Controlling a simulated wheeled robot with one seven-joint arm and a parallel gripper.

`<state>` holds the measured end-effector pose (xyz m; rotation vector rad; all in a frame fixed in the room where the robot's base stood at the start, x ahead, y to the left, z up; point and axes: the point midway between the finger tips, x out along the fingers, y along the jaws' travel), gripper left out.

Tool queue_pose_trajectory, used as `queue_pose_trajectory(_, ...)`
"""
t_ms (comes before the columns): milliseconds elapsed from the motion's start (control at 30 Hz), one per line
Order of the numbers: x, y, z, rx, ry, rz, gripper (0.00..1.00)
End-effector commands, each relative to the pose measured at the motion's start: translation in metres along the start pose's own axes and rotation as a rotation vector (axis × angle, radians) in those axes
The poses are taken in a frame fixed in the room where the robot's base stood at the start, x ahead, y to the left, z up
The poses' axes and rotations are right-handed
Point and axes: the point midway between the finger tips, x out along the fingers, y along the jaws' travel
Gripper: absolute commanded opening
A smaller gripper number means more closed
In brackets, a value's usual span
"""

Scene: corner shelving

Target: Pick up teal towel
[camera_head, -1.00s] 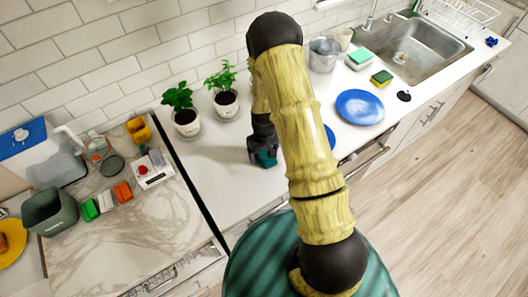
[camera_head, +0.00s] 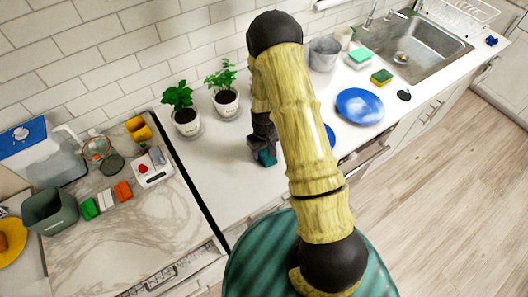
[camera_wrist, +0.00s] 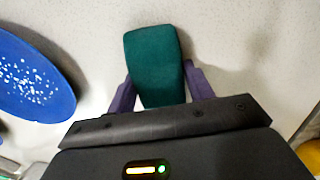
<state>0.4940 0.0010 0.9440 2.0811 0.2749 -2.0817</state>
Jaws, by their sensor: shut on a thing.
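The teal towel (camera_wrist: 155,62) is a small folded block between the two purple fingers of my gripper (camera_wrist: 160,88) in the wrist view. The fingers press on its two sides, and its far end sticks out past them. In the head view the towel (camera_head: 266,158) shows as a small teal patch below my gripper (camera_head: 263,150), over the white counter. My arm covers part of that area. I cannot tell whether the towel touches the counter.
A blue plate (camera_wrist: 32,80) lies left in the wrist view; another blue plate (camera_head: 360,105) is right of my arm in the head view. Two potted plants (camera_head: 186,120) (camera_head: 226,100) stand behind my gripper. The white counter (camera_head: 222,175) left of the gripper is clear.

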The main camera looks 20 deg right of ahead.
Motion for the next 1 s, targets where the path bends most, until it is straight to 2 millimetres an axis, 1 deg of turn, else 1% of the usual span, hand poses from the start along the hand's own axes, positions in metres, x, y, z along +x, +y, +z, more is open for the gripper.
queue_pose_trajectory(133,-0.003,0.000,0.000,0.000,0.001,0.000,0.30)
queue_pose_trajectory(267,-0.012,0.000,-0.001,0.000,0.002,0.000,0.30)
queue_pose_trajectory(367,-0.023,0.000,-0.001,0.000,0.004,0.001,0.30)
queue_pose_trajectory(700,-0.078,0.000,-0.001,0.000,0.005,0.002,0.30)
queue_pose_trajectory(833,-0.093,0.000,-0.001,0.000,0.003,0.001,0.30)
queue_pose_trajectory(1000,-0.100,0.000,0.000,0.000,0.001,0.000,0.30)
